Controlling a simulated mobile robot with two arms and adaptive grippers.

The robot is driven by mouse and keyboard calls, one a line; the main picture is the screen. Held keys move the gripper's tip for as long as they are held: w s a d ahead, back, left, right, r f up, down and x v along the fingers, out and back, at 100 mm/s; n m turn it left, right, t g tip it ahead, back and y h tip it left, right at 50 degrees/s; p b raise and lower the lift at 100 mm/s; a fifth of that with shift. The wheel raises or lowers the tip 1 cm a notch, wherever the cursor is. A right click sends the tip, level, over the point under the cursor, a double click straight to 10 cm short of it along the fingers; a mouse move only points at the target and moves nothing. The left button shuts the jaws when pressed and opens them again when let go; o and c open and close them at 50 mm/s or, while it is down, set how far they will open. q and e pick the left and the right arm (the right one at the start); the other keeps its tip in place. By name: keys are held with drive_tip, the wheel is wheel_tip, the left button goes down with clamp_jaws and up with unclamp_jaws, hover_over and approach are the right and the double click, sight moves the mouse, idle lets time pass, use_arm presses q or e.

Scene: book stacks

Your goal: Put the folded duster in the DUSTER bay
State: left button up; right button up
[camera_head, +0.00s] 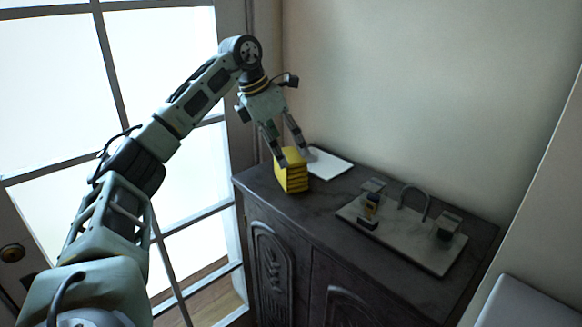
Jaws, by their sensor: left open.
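The folded yellow duster (291,174) is a layered block near the left end of the dark cabinet top. My left gripper (294,158) points down at it from above, open. Its fingertips overlap the duster's top in the picture; I cannot tell whether they touch it. No DUSTER label is readable in this view, so I cannot tell which place is the DUSTER bay. My right gripper is not in view.
A flat white sheet or pad (331,164) lies behind the duster. A grey board (405,239) to the right carries an arch (427,202), a small yellow-and-dark item (371,206) and other small blocks. The wall is close behind; a window stands left.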

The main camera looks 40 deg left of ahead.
sight(289, 155)
use_arm(q)
drive_tip(key=p+x, duration=0.2)
drive_tip(key=x, duration=0.1)
drive_tip(key=shift+w+a+f, duration=0.1)
drive_tip(key=shift+w+f, duration=0.15)
drive_tip(key=shift+w, duration=0.05)
drive_tip(key=shift+w+f, duration=0.15)
drive_tip(key=shift+f, duration=0.35)
drive_tip(key=c, duration=1.2)
drive_tip(key=shift+o, duration=0.2)
drive_tip(key=shift+r, duration=0.1)
